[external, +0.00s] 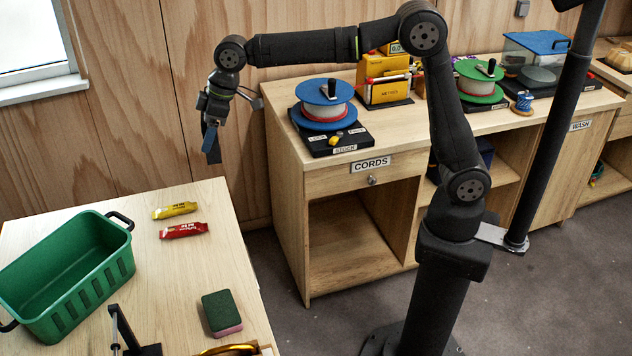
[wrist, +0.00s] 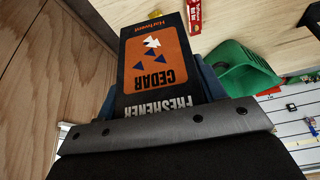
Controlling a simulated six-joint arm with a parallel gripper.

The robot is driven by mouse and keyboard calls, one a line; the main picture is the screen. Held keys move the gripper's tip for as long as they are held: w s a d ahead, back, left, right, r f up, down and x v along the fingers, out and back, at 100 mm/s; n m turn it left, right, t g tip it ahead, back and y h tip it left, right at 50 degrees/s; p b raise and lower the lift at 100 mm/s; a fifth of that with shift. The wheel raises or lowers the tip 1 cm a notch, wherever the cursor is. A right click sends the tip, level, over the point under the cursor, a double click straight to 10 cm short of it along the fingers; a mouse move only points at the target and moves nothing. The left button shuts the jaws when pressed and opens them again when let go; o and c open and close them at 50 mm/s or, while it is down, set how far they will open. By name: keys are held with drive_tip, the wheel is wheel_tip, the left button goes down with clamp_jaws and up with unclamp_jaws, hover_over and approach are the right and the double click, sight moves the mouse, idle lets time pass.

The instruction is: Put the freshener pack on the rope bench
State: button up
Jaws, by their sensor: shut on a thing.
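The freshener pack (wrist: 157,62) is a dark flat pack with an orange panel reading CEDAR, upside down in the wrist view. My gripper (external: 211,140) is shut on it, with blue fingers on either side of the pack. In the external view the gripper points down in the air, left of the wooden bench and beyond the near table; the pack is hard to make out there. The bench labelled CORDS (external: 390,130), which looks like the rope bench, stands in the middle with a bare strip of top in front of the yellow device.
On the bench are a blue reel (external: 325,92) on a black STOCK base, a yellow device (external: 385,80) and a green reel (external: 480,75). The near table holds a green basket (external: 118,262), a yellow bar (external: 176,210), a red bar (external: 184,231) and a sponge (external: 222,313).

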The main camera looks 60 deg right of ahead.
drive_tip(key=w+d+m+t+h, duration=0.15)
drive_tip(key=d+m, duration=0.25)
drive_tip(key=d, duration=2.2)
drive_tip(key=s+d+m+h, duration=0.1)
drive_tip(key=s+d+m, duration=0.15)
drive_tip(key=d, duration=0.85)
drive_tip(key=s+d+m+h, duration=0.15)
drive_tip(key=s+d, duration=0.25)
drive_tip(key=d, duration=0.6)
drive_tip(key=s+d+m+g+h, duration=0.1)
drive_tip(key=s+d+m, duration=0.3)
drive_tip(key=s+d, duration=0.9)
drive_tip(key=s+d+m+g+h, duration=0.1)
drive_tip(key=s+d+m, duration=0.4)
drive_tip(key=s+d, duration=0.8)
drive_tip(key=s+a+f, duration=0.1)
drive_tip(key=a+f, duration=0.1)
drive_tip(key=f, duration=0.4)
drive_tip(key=s+a+f, duration=0.2)
drive_tip(key=f, duration=0.3)
drive_tip(key=shift+w+a+f, duration=0.35)
drive_tip(key=shift+w+f, duration=1.5)
drive_tip(key=shift+w, duration=0.05)
drive_tip(key=shift+w+a+f, duration=0.3)
drive_tip(key=shift+w+f, duration=1.55)
drive_tip(key=shift+w, duration=0.05)
drive_tip(key=shift+w+a+f, duration=0.35)
drive_tip(key=shift+w+f, duration=1.5)
drive_tip(key=shift+w, duration=0.05)
